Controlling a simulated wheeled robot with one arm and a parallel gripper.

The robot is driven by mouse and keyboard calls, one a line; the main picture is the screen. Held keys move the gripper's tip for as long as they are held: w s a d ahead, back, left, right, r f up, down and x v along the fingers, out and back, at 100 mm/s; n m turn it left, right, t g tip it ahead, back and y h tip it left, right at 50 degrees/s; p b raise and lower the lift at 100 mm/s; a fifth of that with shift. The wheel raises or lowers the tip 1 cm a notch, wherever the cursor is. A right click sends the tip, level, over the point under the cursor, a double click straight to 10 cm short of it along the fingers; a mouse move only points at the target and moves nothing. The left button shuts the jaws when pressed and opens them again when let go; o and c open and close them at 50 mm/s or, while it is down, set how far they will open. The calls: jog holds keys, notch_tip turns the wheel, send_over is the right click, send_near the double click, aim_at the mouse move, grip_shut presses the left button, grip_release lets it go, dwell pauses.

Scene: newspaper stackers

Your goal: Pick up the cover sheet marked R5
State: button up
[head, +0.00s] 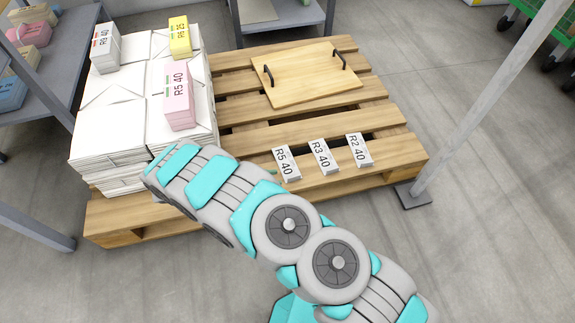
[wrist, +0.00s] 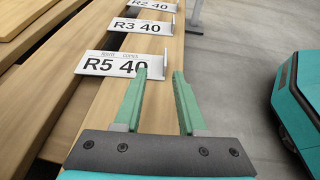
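The white cover sheet marked R5 40 (head: 285,160) lies on the front slats of the wooden pallet, leftmost in a row of three. In the wrist view the R5 sheet (wrist: 108,65) lies flat, with a thin raised tab at its right end. My gripper (wrist: 160,73) is open, its two green fingers pointing at that right end. The tab shows between the fingertips, and the left fingertip overlaps the sheet's lower right corner in the picture. I cannot tell whether they touch. In the head view my arm hides most of the gripper.
Sheets marked R3 40 (head: 323,156) and R2 40 (head: 358,150) lie to the right. A wooden board with two black handles (head: 305,73) lies behind. White paper stacks (head: 108,135) stand at left, bearing a pink R5 40 block (head: 180,95). A grey post (head: 480,105) stands at right.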

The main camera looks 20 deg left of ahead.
aim_at(290, 178)
jog(key=x, duration=0.7)
jog(key=shift+s+d+r, duration=0.1)
jog(key=shift+s+d, duration=0.1)
jog(key=shift+d, duration=0.15)
grip_shut()
dwell(0.3)
